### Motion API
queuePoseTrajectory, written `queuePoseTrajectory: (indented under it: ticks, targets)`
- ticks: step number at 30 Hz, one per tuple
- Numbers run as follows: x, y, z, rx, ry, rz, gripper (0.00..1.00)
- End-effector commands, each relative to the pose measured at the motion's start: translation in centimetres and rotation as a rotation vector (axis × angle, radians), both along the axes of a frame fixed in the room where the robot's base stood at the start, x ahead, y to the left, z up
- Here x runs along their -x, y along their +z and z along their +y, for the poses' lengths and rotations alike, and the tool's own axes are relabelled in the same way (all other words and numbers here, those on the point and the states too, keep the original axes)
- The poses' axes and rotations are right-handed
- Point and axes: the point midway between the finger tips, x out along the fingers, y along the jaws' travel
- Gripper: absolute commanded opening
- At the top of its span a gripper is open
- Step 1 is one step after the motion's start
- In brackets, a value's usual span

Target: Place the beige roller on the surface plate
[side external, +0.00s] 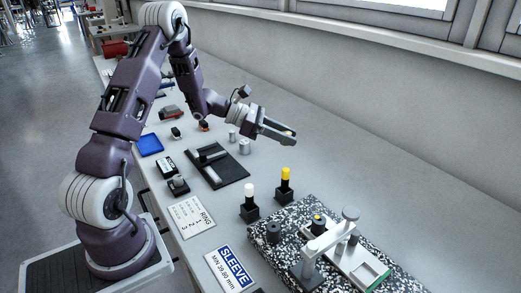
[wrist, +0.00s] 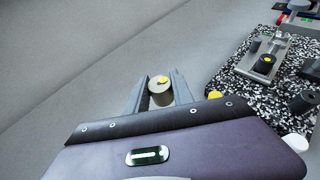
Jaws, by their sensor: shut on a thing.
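My gripper (wrist: 161,88) is shut on the beige roller (wrist: 159,97), a short cylinder with a yellow spot on its top, held upright between the fingertips in the wrist view. In the side view my gripper (side external: 289,138) reaches out over the back of the bench, and only a little of the roller shows between its fingers. The surface plate (side external: 268,256) is a black-and-white speckled slab at the lower right, apart from the roller. It also shows at the right of the wrist view (wrist: 222,90).
On the plate stand a grey gauge stand (side external: 350,213), a dark cylinder (side external: 273,232) and a yellow-topped dark cylinder (side external: 318,224). White-topped (side external: 249,203) and yellow-topped (side external: 285,187) posts stand before it. A black tray (side external: 228,172) lies left. The bench along the wall is clear.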

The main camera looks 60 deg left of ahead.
Motion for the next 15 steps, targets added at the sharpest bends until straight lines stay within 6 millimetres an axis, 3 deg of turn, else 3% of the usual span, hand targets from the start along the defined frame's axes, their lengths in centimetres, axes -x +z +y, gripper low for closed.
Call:
queuePoseTrajectory:
  ticks: [3, 6, 10, 15]
  targets:
    - [-3.4, -1.9, 4.9, 0.003, 0.103, -0.005, 0.0]
    - [-5.3, -2.9, 7.8, 0.011, 0.169, -0.009, 0.0]
    - [-6.4, -4.0, 9.7, 0.017, 0.211, -0.011, 0.0]
    - [-6.5, -8.0, 9.9, 0.02, 0.217, -0.01, 0.0]
